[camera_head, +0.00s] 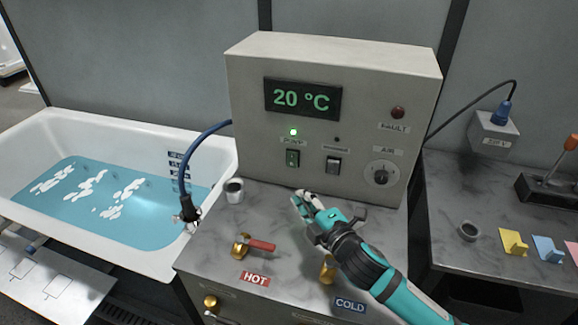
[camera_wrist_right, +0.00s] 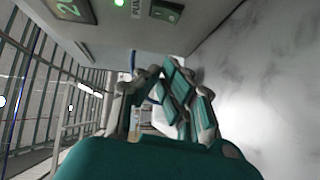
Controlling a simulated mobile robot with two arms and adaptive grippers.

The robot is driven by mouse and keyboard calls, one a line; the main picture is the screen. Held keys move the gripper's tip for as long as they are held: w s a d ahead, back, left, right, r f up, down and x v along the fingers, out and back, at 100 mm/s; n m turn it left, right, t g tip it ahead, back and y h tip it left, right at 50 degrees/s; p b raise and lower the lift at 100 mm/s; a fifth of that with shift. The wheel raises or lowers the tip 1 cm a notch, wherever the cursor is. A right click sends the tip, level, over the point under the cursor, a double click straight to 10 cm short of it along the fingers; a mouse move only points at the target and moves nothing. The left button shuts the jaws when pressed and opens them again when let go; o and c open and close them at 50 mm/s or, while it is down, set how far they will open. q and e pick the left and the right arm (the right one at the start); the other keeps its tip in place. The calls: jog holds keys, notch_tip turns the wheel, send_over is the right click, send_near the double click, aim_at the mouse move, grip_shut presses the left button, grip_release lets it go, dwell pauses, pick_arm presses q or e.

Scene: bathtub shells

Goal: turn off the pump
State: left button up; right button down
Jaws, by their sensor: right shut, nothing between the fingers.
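The pump switch (camera_head: 292,158) is a small green rocker on the front of the beige control box (camera_head: 260,165). It sits under a PUMP label and a lit green lamp (camera_head: 293,132). The wrist view also shows the switch (camera_wrist_right: 167,12) at the top. My right gripper (camera_head: 301,199) is shut and empty, in front of the box and below the pump switch, apart from it. It also shows in the wrist view (camera_wrist_right: 160,82). The exact gap to the panel is hard to tell. My left gripper is not in view.
A dark second switch (camera_head: 333,165) and an AIR dial (camera_head: 381,173) are right of the pump switch. A grey cup (camera_head: 234,190) and the HOT valve's red handle (camera_head: 262,245) stand on the counter.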

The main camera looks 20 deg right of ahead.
jog(key=w, duration=0.1)
jog(key=p, duration=0.3)
send_near(292, 160)
jog(key=w+a+f, duration=0.2)
jog(key=w+a, duration=0.2)
jog(key=w, duration=0.3)
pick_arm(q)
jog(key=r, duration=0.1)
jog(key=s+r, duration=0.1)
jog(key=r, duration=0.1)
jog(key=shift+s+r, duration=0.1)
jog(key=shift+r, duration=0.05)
pick_arm(e)
jog(key=shift+s+d+r, duration=0.1)
jog(key=shift+s+r, duration=0.1)
jog(key=shift+r, duration=0.05)
